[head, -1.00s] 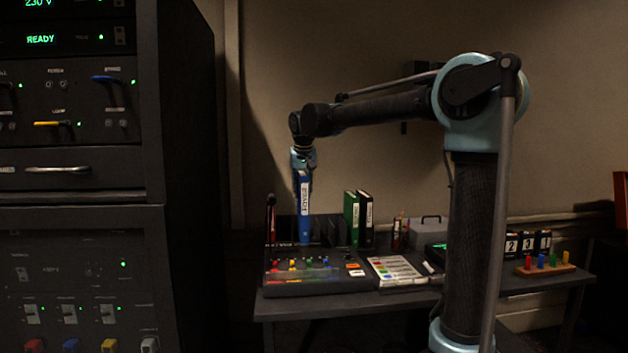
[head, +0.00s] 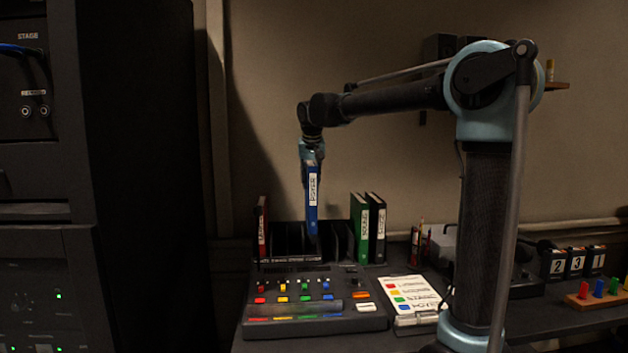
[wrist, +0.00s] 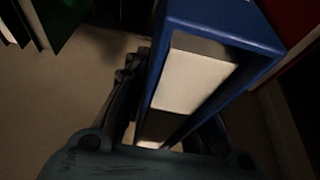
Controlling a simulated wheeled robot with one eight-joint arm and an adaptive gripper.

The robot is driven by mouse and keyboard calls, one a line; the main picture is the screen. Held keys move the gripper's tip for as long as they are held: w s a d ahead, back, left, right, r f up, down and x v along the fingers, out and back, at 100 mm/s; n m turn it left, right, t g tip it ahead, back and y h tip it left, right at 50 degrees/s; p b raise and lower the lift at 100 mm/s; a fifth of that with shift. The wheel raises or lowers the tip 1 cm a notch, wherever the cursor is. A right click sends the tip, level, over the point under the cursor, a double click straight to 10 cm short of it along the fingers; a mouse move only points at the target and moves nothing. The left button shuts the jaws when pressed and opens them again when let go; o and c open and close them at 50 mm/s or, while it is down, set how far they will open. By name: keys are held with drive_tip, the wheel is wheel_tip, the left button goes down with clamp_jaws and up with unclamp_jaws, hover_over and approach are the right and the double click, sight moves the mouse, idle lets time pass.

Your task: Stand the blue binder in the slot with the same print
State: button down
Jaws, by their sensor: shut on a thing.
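The blue binder (head: 312,203) hangs upright, slightly tilted, from my gripper (head: 312,157), which is shut on its upper end. A white label with dark print shows on its spine. In the wrist view the blue binder (wrist: 215,50) fills the middle, and parts of my gripper (wrist: 170,150) show at its near end. The black slotted rack (head: 290,262) stands behind the mixing desk, with print along its front edge too small to read. The binder is in front of or over the rack's middle slots; whether its lower end is inside one I cannot tell.
A red binder (head: 263,229) stands at the rack's left end. A green binder (head: 359,229) and a black binder (head: 377,229) stand at its right. The mixing desk (head: 315,318) and a colour-marked sheet (head: 410,297) lie in front. A dark cabinet (head: 140,180) rises at the left.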

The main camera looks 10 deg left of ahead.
drive_tip(key=shift+w+f, duration=0.2)
drive_tip(key=shift+f, duration=2.85)
drive_tip(key=shift+w+f, duration=0.15)
drive_tip(key=shift+f, duration=3)
drive_tip(key=shift+s+f, duration=0.1)
drive_tip(key=shift+f, duration=0.1)
drive_tip(key=c, duration=1.2)
unclamp_jaws()
drive_tip(key=shift+c, duration=0.2)
drive_tip(key=shift+r, duration=0.1)
